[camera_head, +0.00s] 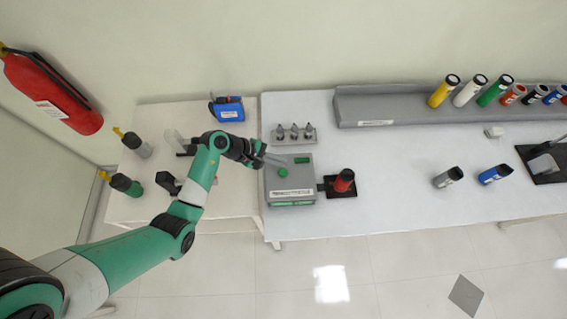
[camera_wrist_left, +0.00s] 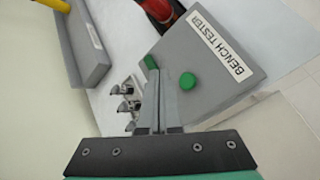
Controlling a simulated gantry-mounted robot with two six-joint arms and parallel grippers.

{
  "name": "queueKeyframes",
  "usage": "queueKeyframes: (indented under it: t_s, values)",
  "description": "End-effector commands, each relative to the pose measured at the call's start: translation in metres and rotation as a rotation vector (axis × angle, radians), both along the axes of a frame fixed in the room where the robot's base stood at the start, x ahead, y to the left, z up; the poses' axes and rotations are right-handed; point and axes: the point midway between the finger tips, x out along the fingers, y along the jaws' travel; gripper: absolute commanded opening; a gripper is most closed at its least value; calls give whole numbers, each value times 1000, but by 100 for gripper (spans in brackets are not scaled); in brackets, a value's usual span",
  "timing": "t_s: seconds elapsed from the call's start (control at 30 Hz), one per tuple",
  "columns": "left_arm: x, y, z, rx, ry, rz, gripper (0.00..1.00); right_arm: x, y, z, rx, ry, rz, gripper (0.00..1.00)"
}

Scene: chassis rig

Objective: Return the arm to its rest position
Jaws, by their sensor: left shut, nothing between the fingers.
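My left arm is green and white and comes in from the lower left in the head view. My left gripper (camera_head: 282,163) is shut and empty, above the back left part of the grey bench tester (camera_head: 303,187). In the left wrist view the closed fingers (camera_wrist_left: 154,78) point at the tester (camera_wrist_left: 225,60), beside its green button (camera_wrist_left: 187,81). I cannot tell whether the fingertips touch the tester. My right gripper is not in view.
A grey rack (camera_head: 400,104) with coloured cylinders runs along the wall. A blue device (camera_head: 228,110) and a fire extinguisher (camera_head: 52,95) are at left.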

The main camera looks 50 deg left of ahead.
Motion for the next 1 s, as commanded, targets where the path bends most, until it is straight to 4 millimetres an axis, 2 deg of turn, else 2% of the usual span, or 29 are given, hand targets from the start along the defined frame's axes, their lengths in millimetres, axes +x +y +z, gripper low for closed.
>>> queueKeyframes:
  t_s: [0.03, 0.07, 0.6, 0.67, 0.73, 0.77, 0.87, 0.97, 1.0]
  values:
    - [0, 0, 9, 0, 0, 0, 0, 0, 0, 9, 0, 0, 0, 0]
    - [0, 0, 10, 0, 0, 0, 0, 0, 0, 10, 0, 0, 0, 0]
    - [0, 0, 7, 0, 0, 0, 0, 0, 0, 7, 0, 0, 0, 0]
    - [1, -4, 7, 0, 0, -10, 0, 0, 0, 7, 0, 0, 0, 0]
    - [10, -17, 14, 8, -15, -45, 0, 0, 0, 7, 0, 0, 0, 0]
    - [17, -24, 21, 15, -29, -66, 0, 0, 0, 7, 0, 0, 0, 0]
    - [49, -52, 66, 44, -132, -149, 0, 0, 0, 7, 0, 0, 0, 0]
    - [76, -92, 136, -2, -311, -227, 0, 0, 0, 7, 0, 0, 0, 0]
    - [85, -108, 167, -35, -396, -247, 0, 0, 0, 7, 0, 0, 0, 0]
